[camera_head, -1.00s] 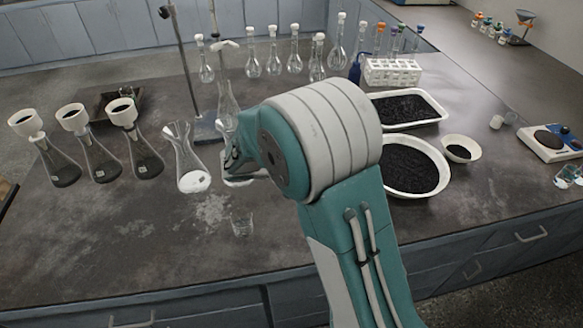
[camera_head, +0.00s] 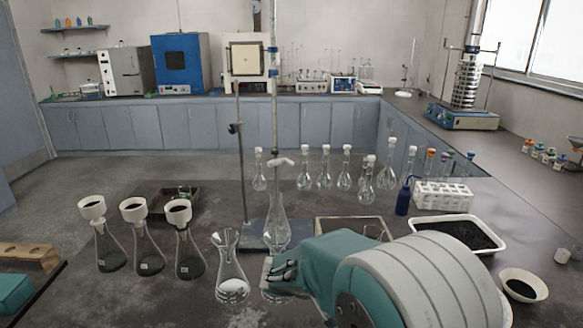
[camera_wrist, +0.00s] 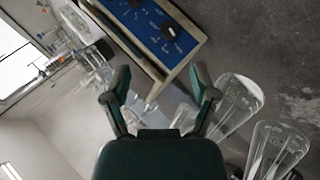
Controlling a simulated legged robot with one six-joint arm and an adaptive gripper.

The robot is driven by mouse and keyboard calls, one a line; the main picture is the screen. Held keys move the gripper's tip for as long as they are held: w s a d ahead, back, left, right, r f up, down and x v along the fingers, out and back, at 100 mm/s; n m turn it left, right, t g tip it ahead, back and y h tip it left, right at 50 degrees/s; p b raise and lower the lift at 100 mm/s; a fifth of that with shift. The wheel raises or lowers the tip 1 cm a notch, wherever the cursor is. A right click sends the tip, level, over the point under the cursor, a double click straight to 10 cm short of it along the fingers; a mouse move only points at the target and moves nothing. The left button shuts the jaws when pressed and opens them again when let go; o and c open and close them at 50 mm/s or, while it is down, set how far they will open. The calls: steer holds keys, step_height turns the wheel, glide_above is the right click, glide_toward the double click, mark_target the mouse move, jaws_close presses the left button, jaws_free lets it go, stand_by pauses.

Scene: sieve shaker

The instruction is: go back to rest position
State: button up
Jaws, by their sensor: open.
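My gripper shows in the wrist view (camera_wrist: 160,90) with its two dark green fingers spread apart and nothing held between them. In the head view my teal and grey arm fills the lower right, and the gripper end (camera_head: 284,271) points left beside the glassware. A conical flask with white powder (camera_head: 232,285) stands just left of it. Another clear flask (camera_head: 275,225) is behind the gripper. The gripper partly hides a further flask base, and I cannot tell from this view whether it touches it.
Several flasks with funnels (camera_head: 135,240) stand at left. Volumetric flasks (camera_head: 325,178), a blue bottle (camera_head: 403,199), a white rack (camera_head: 444,195) and a black-filled tray (camera_head: 457,222) stand behind and right. A sieve shaker (camera_head: 467,85) is on the far right bench. A stand (camera_head: 272,120) rises mid-table.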

steer(key=s+d+r+m+g+y, duration=0.25)
steer(key=s+d+r, duration=0.45)
steer(key=s+r, duration=0.45)
steer(key=s+r+m+t+y, duration=0.1)
steer(key=s+y, duration=0.1)
steer(key=s, duration=0.5)
steer(key=s+a+r+m+t+y, duration=0.1)
steer(key=s+y, duration=0.1)
steer(key=s, duration=0.6)
steer(key=shift+y, duration=0.35)
steer(key=shift+a+m+t, duration=0.1)
steer(key=shift+m+t, duration=0.15)
